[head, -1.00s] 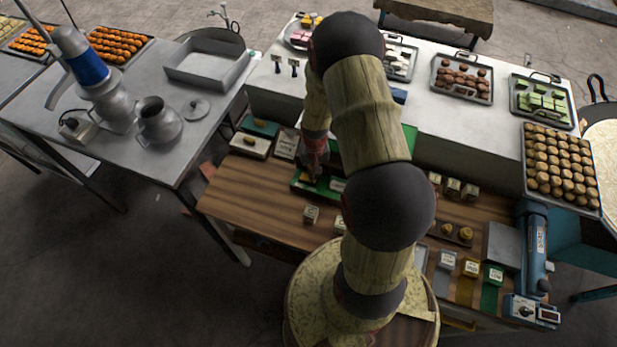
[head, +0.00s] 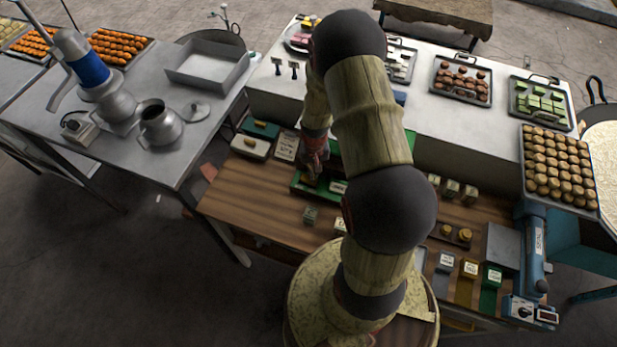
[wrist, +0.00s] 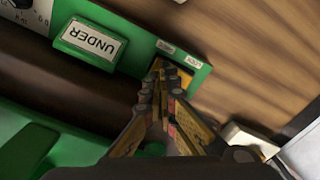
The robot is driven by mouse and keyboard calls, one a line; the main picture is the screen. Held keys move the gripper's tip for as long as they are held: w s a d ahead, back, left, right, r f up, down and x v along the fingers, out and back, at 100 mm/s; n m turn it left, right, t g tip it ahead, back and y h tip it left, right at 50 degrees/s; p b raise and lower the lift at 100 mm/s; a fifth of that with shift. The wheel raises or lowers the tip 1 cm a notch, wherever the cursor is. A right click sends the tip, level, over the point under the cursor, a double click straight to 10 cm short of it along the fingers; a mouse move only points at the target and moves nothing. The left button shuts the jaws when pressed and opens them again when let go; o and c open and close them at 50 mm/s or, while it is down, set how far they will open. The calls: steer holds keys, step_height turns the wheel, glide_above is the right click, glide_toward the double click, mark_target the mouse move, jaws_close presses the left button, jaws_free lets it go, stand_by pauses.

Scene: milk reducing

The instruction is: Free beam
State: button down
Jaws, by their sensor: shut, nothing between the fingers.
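A green balance or scale base (head: 298,188) sits on the wooden bench, mostly hidden by my arm in the head view. In the wrist view its green housing (wrist: 135,58) carries an UNDER plate (wrist: 90,41) and a dark slot. Near its corner are two small white labels, one seeming to end in LOCK (wrist: 194,61), and a small yellow part (wrist: 184,77) in a recess beside them. My gripper (wrist: 158,75) is shut and empty, its tips at the yellow part. I cannot tell if they touch it. It also shows in the head view (head: 312,176). The beam cannot be made out clearly.
Colored labelled weights or blocks (head: 469,268) and a blue device (head: 536,255) are at right. The bench's left front (head: 250,205) is clear.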

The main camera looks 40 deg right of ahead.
steer(key=shift+r+p, duration=1.15)
steer(key=shift+r, duration=1.2)
steer(key=shift+f, duration=0.1)
